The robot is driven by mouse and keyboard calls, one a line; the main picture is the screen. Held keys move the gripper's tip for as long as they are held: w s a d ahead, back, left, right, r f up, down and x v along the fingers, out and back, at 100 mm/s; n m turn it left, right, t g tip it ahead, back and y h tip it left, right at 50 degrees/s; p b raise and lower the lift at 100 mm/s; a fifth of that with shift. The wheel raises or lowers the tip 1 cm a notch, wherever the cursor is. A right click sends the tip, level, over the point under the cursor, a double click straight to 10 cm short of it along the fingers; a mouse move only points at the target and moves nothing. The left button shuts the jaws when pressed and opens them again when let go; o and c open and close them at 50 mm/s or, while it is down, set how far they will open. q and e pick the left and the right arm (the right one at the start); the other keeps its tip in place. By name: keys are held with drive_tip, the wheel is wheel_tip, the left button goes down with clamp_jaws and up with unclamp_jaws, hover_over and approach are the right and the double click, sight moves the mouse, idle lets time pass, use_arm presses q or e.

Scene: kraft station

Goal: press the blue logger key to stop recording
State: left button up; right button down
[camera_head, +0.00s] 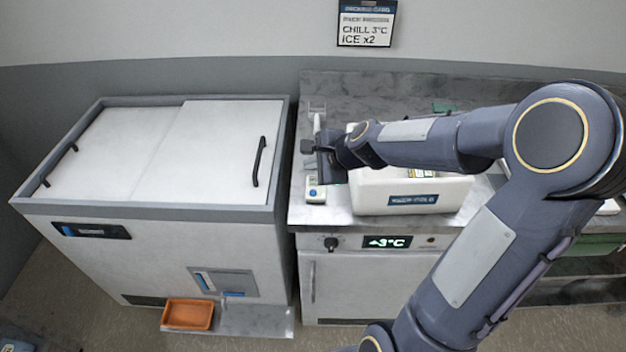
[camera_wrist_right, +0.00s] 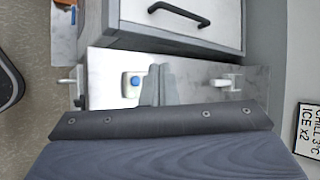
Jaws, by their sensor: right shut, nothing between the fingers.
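The logger (camera_head: 316,194) is a small white device with a blue key, lying on the metal counter near its front left corner. In the right wrist view the logger (camera_wrist_right: 131,92) lies just left of the fingers, and its round blue key (camera_wrist_right: 136,81) is in plain sight. My right gripper (camera_head: 326,172) is over the counter, just behind and above the logger in the head view. Its fingers (camera_wrist_right: 160,75) are shut and empty, beside the key in the picture; I cannot tell the exact height gap. My left gripper is not in view.
A white box (camera_head: 368,200) stands right of the logger, under my right arm. A chest freezer (camera_head: 281,150) with a black handle is on the left. An orange tray (camera_head: 188,314) sits low in front. A card reading CHILL 3°C, ICE x2 (camera_head: 366,24) hangs on the wall.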

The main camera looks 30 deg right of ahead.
sight(308, 189)
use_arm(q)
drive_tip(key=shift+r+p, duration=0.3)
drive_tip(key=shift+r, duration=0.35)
use_arm(e)
drive_tip(key=w+d+f+m, duration=0.1)
drive_tip(key=m, duration=0.1)
drive_tip(key=w+d+f+m+h, duration=0.1)
drive_tip(key=w+d, duration=0.1)
drive_tip(key=shift+m, duration=0.4)
